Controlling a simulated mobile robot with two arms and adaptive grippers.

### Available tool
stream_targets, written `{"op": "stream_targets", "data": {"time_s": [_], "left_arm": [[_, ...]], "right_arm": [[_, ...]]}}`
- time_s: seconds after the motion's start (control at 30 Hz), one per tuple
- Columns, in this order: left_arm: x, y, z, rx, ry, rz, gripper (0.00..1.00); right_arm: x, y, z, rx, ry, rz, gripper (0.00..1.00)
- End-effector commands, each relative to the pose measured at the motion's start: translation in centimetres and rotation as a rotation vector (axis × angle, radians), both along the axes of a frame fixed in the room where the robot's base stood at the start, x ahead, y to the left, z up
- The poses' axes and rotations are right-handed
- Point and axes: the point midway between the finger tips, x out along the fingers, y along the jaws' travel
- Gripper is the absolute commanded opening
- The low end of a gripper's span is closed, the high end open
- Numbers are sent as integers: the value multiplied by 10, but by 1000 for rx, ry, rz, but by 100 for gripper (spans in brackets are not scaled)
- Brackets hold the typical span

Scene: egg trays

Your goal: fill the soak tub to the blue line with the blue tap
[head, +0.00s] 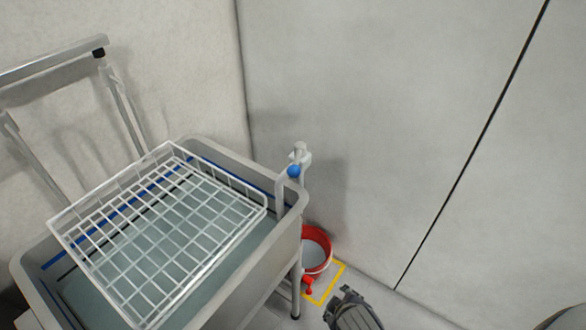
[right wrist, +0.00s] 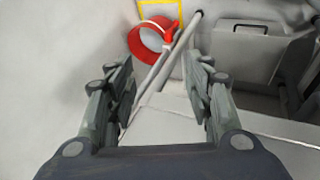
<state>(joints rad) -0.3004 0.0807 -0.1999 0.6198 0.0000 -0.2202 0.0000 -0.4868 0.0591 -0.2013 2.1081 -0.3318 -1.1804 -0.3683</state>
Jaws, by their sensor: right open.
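The grey soak tub (head: 252,272) stands at the left in the head view with pale water in it. A blue line (head: 247,183) runs along its inner wall, with a dark line beneath it. The water surface appears to lie below the blue line. The blue tap (head: 294,171) sits on a grey pipe at the tub's far right corner. A white wire basket (head: 62,222) rests tilted over the tub and hides part of the water. My right gripper (head: 346,292) is low, right of the tub and apart from the tap. It is open and empty in the right wrist view (right wrist: 160,80).
A red bucket (head: 318,266) stands on the floor beside the tub's leg, at a yellow floor marking (head: 335,278); it also shows in the right wrist view (right wrist: 143,50). A metal rail (head: 50,66) is at upper left.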

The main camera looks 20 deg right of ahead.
Motion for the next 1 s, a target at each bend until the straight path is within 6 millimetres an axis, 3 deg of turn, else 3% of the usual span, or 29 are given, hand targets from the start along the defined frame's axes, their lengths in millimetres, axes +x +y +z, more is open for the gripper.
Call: {"op": "stream_targets", "data": {"time_s": [0.03,0.27,0.5,0.6,0.73,0.87,1.0], "left_arm": [[0,0,1,0,0,0,0],[0,0,2,0,0,1,0],[0,-1,3,-1,0,1,0],[0,-1,3,-1,0,1,0],[0,-1,3,-1,0,1,0],[0,-1,6,-1,-1,1,0],[0,-1,13,-1,-1,0,0]], "right_arm": [[15,-2,27,-106,-52,87,47],[80,-5,121,-751,-180,515,47],[129,42,207,-1501,-149,901,47],[138,63,228,-1717,-110,988,47],[144,78,242,-1870,-77,1041,47],[152,79,247,-1905,-67,1051,47],[173,72,249,-1903,-69,1049,47]]}}
